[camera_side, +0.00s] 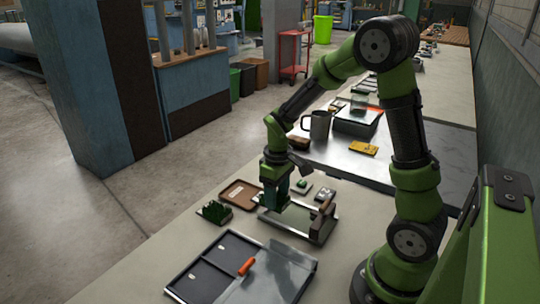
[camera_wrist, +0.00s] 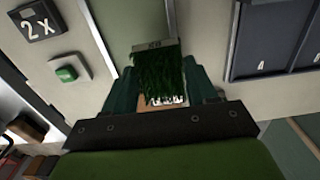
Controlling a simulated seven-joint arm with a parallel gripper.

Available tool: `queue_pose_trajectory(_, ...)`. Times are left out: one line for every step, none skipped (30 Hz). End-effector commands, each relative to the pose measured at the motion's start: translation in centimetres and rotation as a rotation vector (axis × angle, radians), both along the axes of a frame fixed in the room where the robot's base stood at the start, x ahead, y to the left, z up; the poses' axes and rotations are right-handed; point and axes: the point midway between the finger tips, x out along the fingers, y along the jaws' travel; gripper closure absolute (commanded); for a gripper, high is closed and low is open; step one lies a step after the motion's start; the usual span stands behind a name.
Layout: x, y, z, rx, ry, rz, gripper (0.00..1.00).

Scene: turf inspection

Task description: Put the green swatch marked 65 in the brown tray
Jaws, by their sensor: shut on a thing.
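In the wrist view my gripper (camera_wrist: 162,88) is shut on a green swatch (camera_wrist: 160,73), a tuft of grass on a thin grey backing strip. In the side view my gripper (camera_side: 275,198) points down over a pale metal frame; the held swatch cannot be made out there. The brown tray (camera_side: 225,190) lies just left of my gripper on the bench, and looks empty. Another green turf swatch (camera_side: 215,212) stands on the bench at the tray's near left; its marking cannot be read.
A metal frame (camera_side: 318,235) with an upright end stands right beside my gripper. A dark two-part case (camera_side: 205,282) with an orange-handled tool (camera_side: 246,266) lies in front. A small block with a green button (camera_side: 302,186) and a "2x" block (camera_wrist: 36,20) sit nearby. A mug (camera_side: 319,124) stands farther back.

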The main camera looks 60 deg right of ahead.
Motion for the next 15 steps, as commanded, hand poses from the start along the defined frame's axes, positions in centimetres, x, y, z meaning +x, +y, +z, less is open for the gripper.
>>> queue_pose_trajectory(1.5,-0.4,-0.3,-0.001,0.001,0.0,0.76)
queue_pose_trajectory(2.2,-0.6,-0.3,-0.001,0.001,0.0,0.76)
queue_pose_trajectory(3.3,-0.9,-0.4,0.0,0.001,0.0,0.76)
queue_pose_trajectory(4.1,-1.1,-0.5,-0.001,0.001,0.0,0.76)
queue_pose_trajectory(4.8,-1.3,-0.6,0.0,0.001,0.0,0.76)
queue_pose_trajectory(5.9,-1.5,-0.7,-0.001,0.0,0.0,0.76)
queue_pose_trajectory(6.7,-1.7,-0.8,0.0,0.001,0.0,0.76)
queue_pose_trajectory(7.4,-1.9,-0.8,-0.001,0.0,0.001,0.76)
queue_pose_trajectory(8.2,-2.1,-0.9,0.0,0.0,0.001,0.76)
queue_pose_trajectory(8.8,-2.3,-1.0,0.0,0.0,0.001,0.76)
queue_pose_trajectory(9.3,-2.4,-1.0,0.0,0.0,0.0,0.76)
queue_pose_trajectory(9.9,-2.5,-1.0,0.0,0.0,0.0,0.76)
queue_pose_trajectory(10.2,-2.6,-1.1,0.0,0.0,0.001,0.76)
queue_pose_trajectory(10.5,-2.7,-1.1,0.0,0.0,0.001,0.76)
queue_pose_trajectory(10.8,-2.8,-1.1,0.0,0.001,0.001,0.76)
